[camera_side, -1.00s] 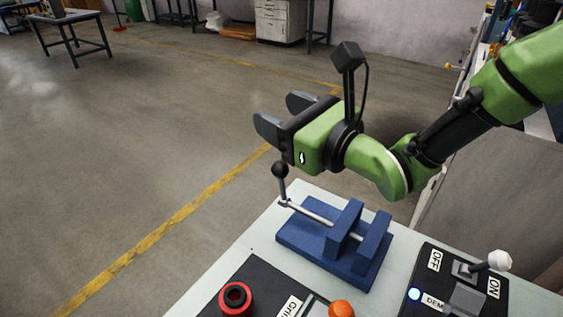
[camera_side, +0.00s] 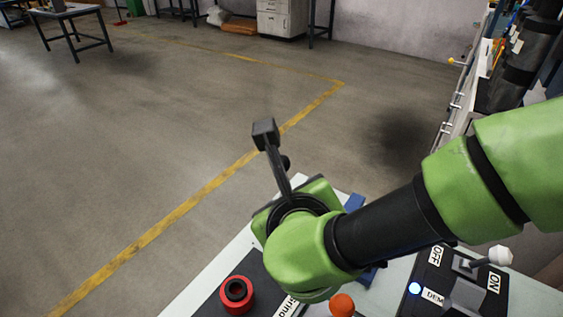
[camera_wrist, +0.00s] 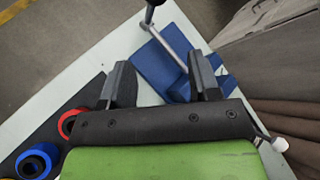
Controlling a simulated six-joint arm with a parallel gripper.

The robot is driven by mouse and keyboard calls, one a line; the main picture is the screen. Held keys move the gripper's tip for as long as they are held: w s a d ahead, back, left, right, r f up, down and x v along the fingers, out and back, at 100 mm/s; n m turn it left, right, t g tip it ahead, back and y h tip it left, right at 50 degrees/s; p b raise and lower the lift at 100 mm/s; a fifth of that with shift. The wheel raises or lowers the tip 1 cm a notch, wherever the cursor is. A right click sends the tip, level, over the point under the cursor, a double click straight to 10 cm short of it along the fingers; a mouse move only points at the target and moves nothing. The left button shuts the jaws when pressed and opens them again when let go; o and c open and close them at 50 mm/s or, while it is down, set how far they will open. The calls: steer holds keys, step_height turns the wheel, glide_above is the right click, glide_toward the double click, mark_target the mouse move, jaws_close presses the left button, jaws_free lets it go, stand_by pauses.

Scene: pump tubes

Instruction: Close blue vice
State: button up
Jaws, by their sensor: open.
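The right finger covers part of the vice. In the side view, my arm hides most of the vice, and only small blue parts (camera_side: 354,202) show.
A red ring-shaped part (camera_side: 237,294) and an orange knob (camera_side: 342,305) sit near the table's front. A blue ring-shaped part (camera_wrist: 35,162) lies at lower left in the wrist view. A switch box (camera_side: 452,285) with a white-tipped lever stands at right.

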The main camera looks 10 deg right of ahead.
step_height(320, 180, up, 9)
steer(key=a+m+t+h, duration=0.1)
steer(key=a+m+t, duration=0.1)
steer(key=m+t, duration=0.4)
glide_toward(282, 161)
step_height(282, 161, down, 2)
steer(key=w, duration=0.2)
steer(key=shift+n+t, duration=0.4)
steer(key=w, duration=0.3)
steer(key=w+d, duration=0.1)
steer(key=w, duration=0.1)
steer(key=w+d, duration=0.1)
steer(key=w, duration=0.2)
steer(key=shift+w, duration=0.3)
steer(key=shift+a, duration=0.1)
jaws_close()
